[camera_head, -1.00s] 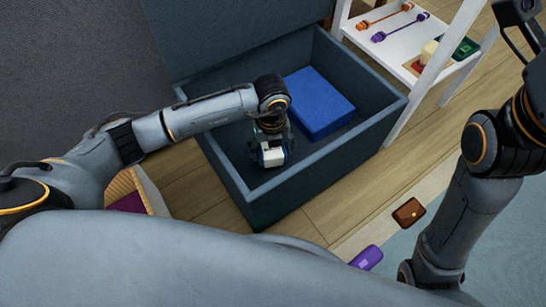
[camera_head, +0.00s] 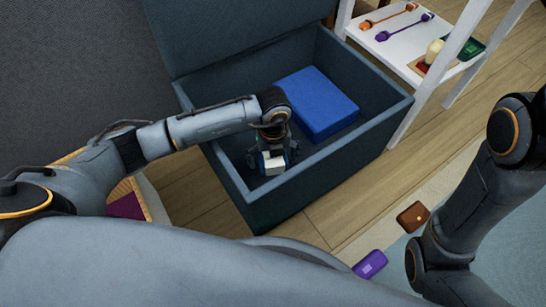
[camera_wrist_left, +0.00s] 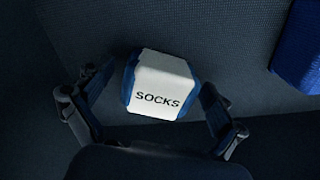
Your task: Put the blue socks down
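The blue socks (camera_head: 273,166) are a small bundle with a white band. In the left wrist view, the band of the blue socks (camera_wrist_left: 158,88) reads "SOCKS", with blue at both sides. My left gripper (camera_head: 272,158) points down inside the open dark storage box (camera_head: 232,184). I cannot tell whether the socks touch the box floor. My right arm shows at the right edge of the head view, but its gripper is out of view.
A blue block-like item (camera_head: 317,102) lies in the back right of the box. A white shelf (camera_head: 395,45) with toys stands to the right. A brown item (camera_head: 413,217) and a purple item (camera_head: 369,264) lie on the floor. The box floor beside the socks is partly clear.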

